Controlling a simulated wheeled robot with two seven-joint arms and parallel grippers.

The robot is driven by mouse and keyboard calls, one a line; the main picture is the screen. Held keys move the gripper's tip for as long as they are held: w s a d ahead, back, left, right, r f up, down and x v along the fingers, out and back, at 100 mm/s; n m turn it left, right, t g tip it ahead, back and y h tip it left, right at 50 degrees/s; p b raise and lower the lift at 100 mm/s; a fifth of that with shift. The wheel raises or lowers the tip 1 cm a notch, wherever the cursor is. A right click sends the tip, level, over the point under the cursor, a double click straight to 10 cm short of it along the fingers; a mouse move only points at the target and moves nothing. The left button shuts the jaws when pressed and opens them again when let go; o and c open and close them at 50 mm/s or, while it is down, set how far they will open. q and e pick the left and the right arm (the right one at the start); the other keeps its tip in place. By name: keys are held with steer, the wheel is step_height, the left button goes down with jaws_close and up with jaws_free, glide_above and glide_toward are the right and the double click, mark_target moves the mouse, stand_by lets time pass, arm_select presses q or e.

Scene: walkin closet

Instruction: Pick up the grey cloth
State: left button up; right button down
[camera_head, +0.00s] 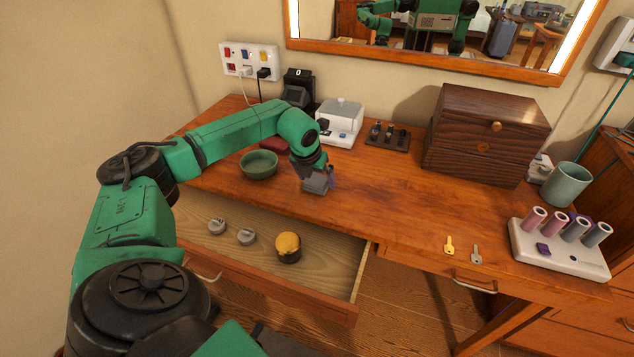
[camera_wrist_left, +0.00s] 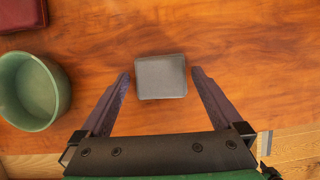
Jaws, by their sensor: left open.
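The grey cloth (camera_wrist_left: 161,78) looks like a small folded square lying flat on the wooden desk top. In the left wrist view it sits between the two fingertips of my left gripper (camera_wrist_left: 160,73), with bare wood showing on both sides of it. My left gripper (camera_head: 320,182) is open and holds nothing. In the head view it points down over the desk near the front edge, and I cannot clearly tell the cloth from the gripper there. My right gripper is not in view.
A green bowl (camera_head: 259,164) stands left of my left gripper, with a dark red item (camera_head: 274,144) behind it. An open drawer (camera_head: 330,268) with several small items sticks out in front. A wooden box (camera_head: 482,140) stands at the back right. Two keys lie near the front edge.

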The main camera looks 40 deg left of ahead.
mark_target(316, 180)
arm_select(q)
steer(key=c, duration=1.2)
steer(key=shift+o, duration=0.2)
step_height(316, 180, up, 20)
steer(key=p, duration=0.1)
